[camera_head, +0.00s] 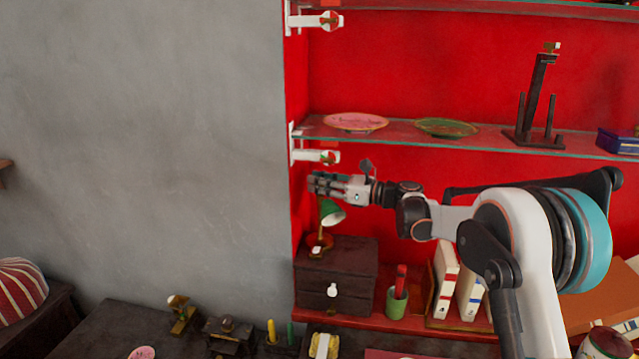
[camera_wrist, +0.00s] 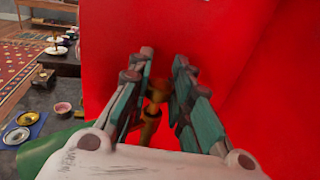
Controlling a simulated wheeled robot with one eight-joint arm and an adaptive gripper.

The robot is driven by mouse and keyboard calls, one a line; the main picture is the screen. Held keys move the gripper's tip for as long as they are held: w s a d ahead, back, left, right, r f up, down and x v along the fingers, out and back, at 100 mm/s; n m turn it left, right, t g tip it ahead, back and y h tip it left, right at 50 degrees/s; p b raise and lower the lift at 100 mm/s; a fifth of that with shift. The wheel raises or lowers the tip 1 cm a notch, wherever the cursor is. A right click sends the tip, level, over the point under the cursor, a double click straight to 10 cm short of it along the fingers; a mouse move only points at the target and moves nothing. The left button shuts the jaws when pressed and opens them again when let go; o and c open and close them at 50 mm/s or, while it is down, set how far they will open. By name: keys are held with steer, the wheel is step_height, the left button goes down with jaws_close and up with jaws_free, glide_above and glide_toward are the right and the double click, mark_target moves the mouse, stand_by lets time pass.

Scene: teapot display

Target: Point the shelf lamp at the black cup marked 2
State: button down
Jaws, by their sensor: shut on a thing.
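The shelf lamp (camera_head: 331,213) has a green shade and a reddish-brown base. It stands on a dark drawer box on the red shelf. My gripper (camera_head: 318,184) is at the lamp's top, just above the shade. In the wrist view my gripper (camera_wrist: 160,75) is shut on the lamp, with its brass part (camera_wrist: 154,95) between the fingers. Part of the green shade (camera_wrist: 45,158) shows at lower left there. The shade hangs to the right of the stem in the head view. I cannot make out a black cup marked 2 in either view.
The dark drawer box (camera_head: 337,262) has white knobs. A green pen cup (camera_head: 397,302) and white books (camera_head: 446,282) stand to its right. A glass shelf (camera_head: 390,134) with plates is just above my gripper. A dark table (camera_wrist: 75,92) holds small dishes.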

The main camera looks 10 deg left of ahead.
steer(key=shift+n+g, duration=0.6)
steer(key=shift+g, duration=0.6)
steer(key=c, duration=1.7)
jaws_free()
steer(key=shift+d, duration=0.1)
steer(key=d, duration=1.2)
steer(key=shift+s+n, duration=0.1)
steer(key=shift+n, duration=0.2)
